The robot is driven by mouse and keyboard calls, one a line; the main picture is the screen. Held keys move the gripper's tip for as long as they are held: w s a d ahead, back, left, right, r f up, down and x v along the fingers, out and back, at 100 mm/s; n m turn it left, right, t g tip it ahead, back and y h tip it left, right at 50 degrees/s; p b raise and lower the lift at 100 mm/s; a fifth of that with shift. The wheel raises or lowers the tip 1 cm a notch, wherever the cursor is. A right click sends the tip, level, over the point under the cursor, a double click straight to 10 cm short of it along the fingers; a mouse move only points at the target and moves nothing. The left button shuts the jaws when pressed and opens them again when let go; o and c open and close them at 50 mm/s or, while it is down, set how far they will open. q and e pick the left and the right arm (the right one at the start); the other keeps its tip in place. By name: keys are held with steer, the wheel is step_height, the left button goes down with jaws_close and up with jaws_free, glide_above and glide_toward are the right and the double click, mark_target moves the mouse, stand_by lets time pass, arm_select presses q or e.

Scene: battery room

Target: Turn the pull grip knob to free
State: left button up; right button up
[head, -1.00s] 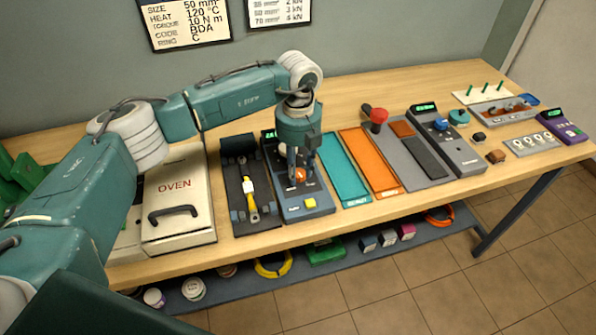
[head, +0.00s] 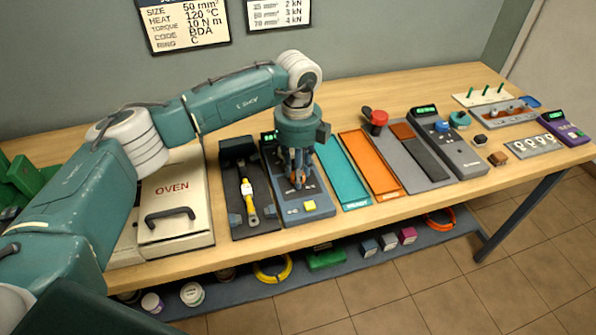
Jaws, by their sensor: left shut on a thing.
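My left gripper (head: 299,183) points straight down over the unit and is shut on this knob. The fingers hide most of the knob and its markings, so I cannot read its setting. My right gripper is not in view.
A dark tray with a yellow-handled tool (head: 248,198) lies close on the left, beside the oven (head: 176,212). Teal (head: 342,174) and orange (head: 369,163) trays lie on the right. A red-knobbed lever (head: 378,117) stands farther right. Several items sit on the lower shelf.

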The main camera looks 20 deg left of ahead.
arm_select(q)
steer(key=shift+w+a+r, duration=0.2)
steer(key=shift+w+r, duration=0.05)
steer(key=shift+w, duration=0.05)
steer(key=o, duration=1)
steer(key=shift+c, duration=0.2)
steer(key=shift+o, duration=1)
steer(key=shift+f, duration=0.2)
steer(key=shift+s+r, duration=0.1)
steer(key=shift+r, duration=0.2)
step_height(320, 180, up, 11)
steer(key=shift+r, duration=0.2)
